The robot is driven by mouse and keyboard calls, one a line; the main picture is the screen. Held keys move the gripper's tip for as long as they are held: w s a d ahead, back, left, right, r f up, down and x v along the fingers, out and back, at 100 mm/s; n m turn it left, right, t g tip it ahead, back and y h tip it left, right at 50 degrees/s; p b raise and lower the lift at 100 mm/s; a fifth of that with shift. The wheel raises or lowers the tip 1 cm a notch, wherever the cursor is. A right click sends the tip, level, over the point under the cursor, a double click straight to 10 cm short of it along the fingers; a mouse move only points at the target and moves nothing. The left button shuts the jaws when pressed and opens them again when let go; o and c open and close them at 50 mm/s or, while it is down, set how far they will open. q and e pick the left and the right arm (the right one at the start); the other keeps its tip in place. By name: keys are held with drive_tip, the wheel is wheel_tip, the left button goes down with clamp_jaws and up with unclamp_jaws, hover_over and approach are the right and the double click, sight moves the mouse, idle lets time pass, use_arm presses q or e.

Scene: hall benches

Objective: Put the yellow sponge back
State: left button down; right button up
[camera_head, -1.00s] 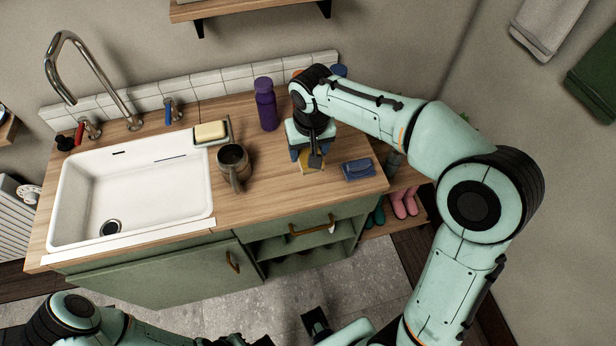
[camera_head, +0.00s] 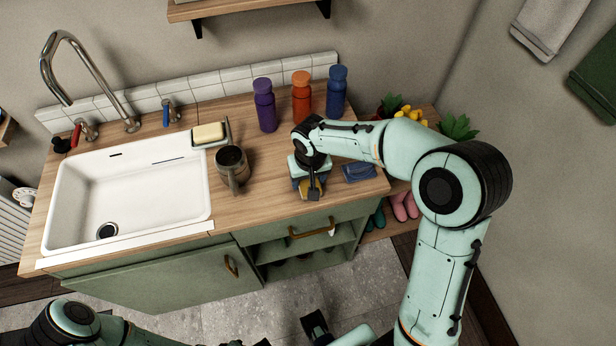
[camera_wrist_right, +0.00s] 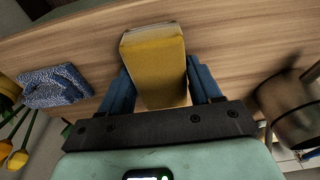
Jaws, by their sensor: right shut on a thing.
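The yellow sponge (camera_head: 304,193) is between the fingers of my right gripper (camera_head: 312,190), over the wooden counter (camera_head: 265,205) near its front edge. In the right wrist view the sponge (camera_wrist_right: 155,65) sticks out from between the two blue fingers (camera_wrist_right: 158,88), which are shut on its sides. Whether it touches the wood is hard to tell. Part of the sponge is hidden by the gripper in the head view. Dark parts of my left gripper (camera_head: 316,325) show at the bottom edge; its jaws cannot be made out.
A grey mug (camera_head: 232,168) stands left of the sponge, a folded blue cloth (camera_head: 358,172) right of it. Purple (camera_head: 265,105), orange (camera_head: 301,98) and blue (camera_head: 336,92) bottles stand behind. A dish (camera_head: 224,136) with a pale bar (camera_head: 208,132) sits by the white sink (camera_head: 130,195).

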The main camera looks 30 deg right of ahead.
drive_tip(key=shift+f, duration=0.1)
drive_tip(key=shift+f, duration=0.15)
drive_tip(key=o, duration=1.2)
drive_tip(key=shift+c, duration=0.2)
drive_tip(key=shift+r, duration=0.2)
drive_tip(key=shift+r, duration=0.35)
wheel_tip(320, 180, up, 11)
drive_tip(key=s+p, duration=0.1)
drive_tip(key=shift+s+a+r, duration=0.15)
drive_tip(key=shift+s+a, duration=0.05)
drive_tip(key=shift+s, duration=0.2)
